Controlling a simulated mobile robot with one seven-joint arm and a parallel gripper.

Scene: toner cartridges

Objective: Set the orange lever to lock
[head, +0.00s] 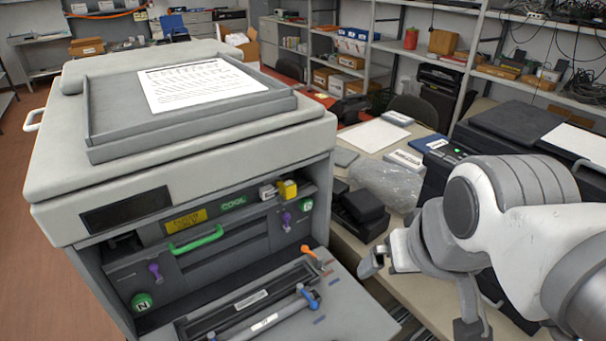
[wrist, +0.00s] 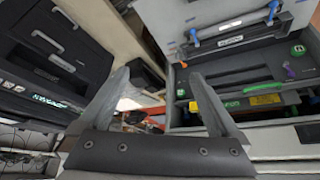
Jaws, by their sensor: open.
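The orange lever (head: 309,252) sits at the right rear of the printer's lowered front tray, beside the dark slot. It points up and to the left in the head view. In the wrist view the orange lever (wrist: 184,65) is a small spot at the left edge of the printer opening. My gripper (head: 376,260) is to the right of the printer, apart from the lever and empty. In the wrist view my gripper (wrist: 160,76) has its two fingers spread wide. Lock markings are too small to read.
The open printer (head: 190,150) has a green handle (head: 196,240), purple levers and a blue-ended cartridge (head: 268,320) on its tray. A side table to the right holds a black stapler-like device (head: 360,207), a clear plastic bag (head: 385,183) and a black printer (head: 515,130).

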